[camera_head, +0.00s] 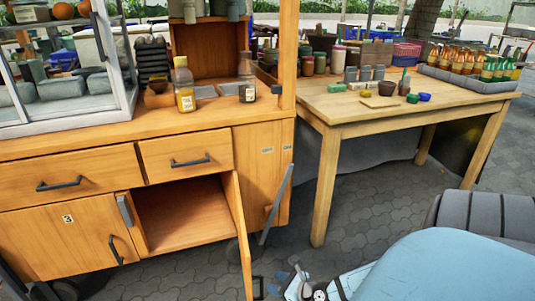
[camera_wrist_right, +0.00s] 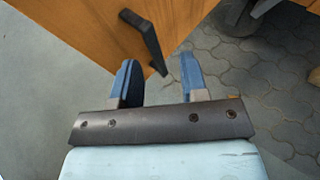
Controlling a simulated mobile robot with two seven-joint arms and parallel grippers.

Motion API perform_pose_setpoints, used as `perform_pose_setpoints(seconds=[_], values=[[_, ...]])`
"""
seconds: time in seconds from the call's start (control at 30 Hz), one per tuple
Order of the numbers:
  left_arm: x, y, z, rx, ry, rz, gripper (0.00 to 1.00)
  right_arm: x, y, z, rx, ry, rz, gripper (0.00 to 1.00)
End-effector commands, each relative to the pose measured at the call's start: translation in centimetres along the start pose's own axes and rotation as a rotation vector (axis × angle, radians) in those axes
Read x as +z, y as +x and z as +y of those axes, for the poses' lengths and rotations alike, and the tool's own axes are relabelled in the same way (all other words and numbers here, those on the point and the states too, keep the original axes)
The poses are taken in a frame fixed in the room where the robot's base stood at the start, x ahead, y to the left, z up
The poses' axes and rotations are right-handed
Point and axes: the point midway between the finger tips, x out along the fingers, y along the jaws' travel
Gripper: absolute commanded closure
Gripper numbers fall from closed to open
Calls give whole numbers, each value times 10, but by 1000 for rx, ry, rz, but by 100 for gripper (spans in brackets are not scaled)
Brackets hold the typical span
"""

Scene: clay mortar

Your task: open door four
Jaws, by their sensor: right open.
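A wooden cabinet door (camera_head: 241,240) stands swung out towards me, at the right side of an open, empty-looking compartment (camera_head: 185,215). Its number is not visible, so I cannot confirm from a label that it is door four. Its dark handle (camera_head: 258,288) is on the outer face, low in the head view. In the right wrist view, a wooden panel with a dark handle (camera_wrist_right: 145,40) lies ahead of my right gripper (camera_wrist_right: 158,75). The fingers are apart with nothing gripped. In the head view the right gripper (camera_head: 300,284) is just right of the door. My left gripper is out of view.
Door three (camera_head: 67,218) is closed on the left, below two shut drawers (camera_head: 187,157). A grey slanted bar (camera_head: 275,205) stands by the cabinet's right side. A wooden table (camera_head: 400,105) with jars and bowls stands right. Paved floor (camera_head: 350,210) is open between them.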

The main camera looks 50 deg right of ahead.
Motion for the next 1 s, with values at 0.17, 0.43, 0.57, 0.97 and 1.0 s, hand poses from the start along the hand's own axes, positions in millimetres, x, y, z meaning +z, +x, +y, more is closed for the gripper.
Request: perform_pose_setpoints(seconds=[0.17, 0.43, 0.57, 0.97, 1.0], values=[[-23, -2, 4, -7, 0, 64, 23, 2, -45, 0, 1, -1, 5, 60], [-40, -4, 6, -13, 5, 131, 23, 1, -83, 0, 1, 1, 1, 60], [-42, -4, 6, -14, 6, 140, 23, 1, -88, 0, 1, 1, 0, 60], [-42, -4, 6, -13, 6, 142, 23, 0, -88, 0, 0, 1, 0, 60], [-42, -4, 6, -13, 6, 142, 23, 0, -88, 0, 0, 1, 0, 60]])
